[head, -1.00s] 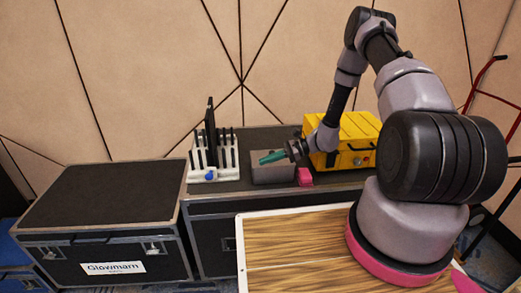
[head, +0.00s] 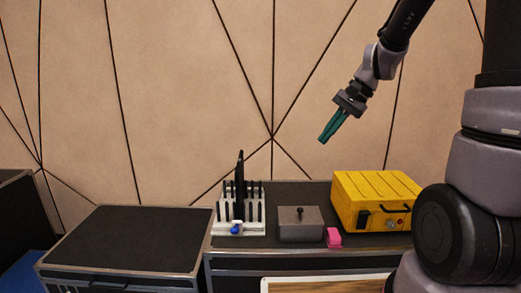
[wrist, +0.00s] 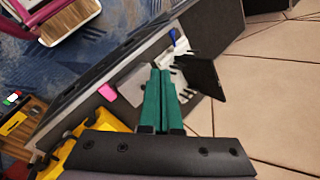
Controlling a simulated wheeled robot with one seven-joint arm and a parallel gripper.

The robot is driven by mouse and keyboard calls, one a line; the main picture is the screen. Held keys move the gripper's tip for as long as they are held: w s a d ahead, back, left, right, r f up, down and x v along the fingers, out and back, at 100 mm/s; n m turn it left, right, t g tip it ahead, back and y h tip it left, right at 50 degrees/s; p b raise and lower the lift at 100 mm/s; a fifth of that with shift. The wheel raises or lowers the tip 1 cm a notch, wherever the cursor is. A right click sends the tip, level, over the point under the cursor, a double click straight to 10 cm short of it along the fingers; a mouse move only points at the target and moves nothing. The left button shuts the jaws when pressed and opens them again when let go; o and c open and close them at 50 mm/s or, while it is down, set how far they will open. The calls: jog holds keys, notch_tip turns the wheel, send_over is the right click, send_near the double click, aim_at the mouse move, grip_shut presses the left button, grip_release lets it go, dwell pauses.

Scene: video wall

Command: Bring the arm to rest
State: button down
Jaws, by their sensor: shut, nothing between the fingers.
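My gripper (head: 329,131) has green fingers that are shut with nothing between them. In the head view it hangs in the air above and behind the dark case, in front of the beige wall, pointing down and to the left. In the wrist view my gripper (wrist: 160,78) shows its fingers side by side, with the case top far below. My arm comes in from the upper right in the head view, and its middle is cut off by the frame's top edge.
On the dark case (head: 330,254) stand a white rack (head: 240,229) with dark upright pieces, a grey lidded box (head: 300,224), a pink block (head: 333,238) and a yellow case (head: 375,200). A lower black case (head: 125,240) with a bare top stands at left. The air around my gripper is clear.

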jog(key=s+d+r+n+t+h, duration=0.1)
jog(key=s+d+r+t+h, duration=0.1)
jog(key=s+r, duration=0.4)
jog(key=s+d+r+n+t+h, duration=0.2)
jog(key=s+d+r+t, duration=0.2)
jog(key=s+r, duration=0.2)
jog(key=shift+s+d+r, duration=0.25)
jog(key=shift+s, duration=1.1)
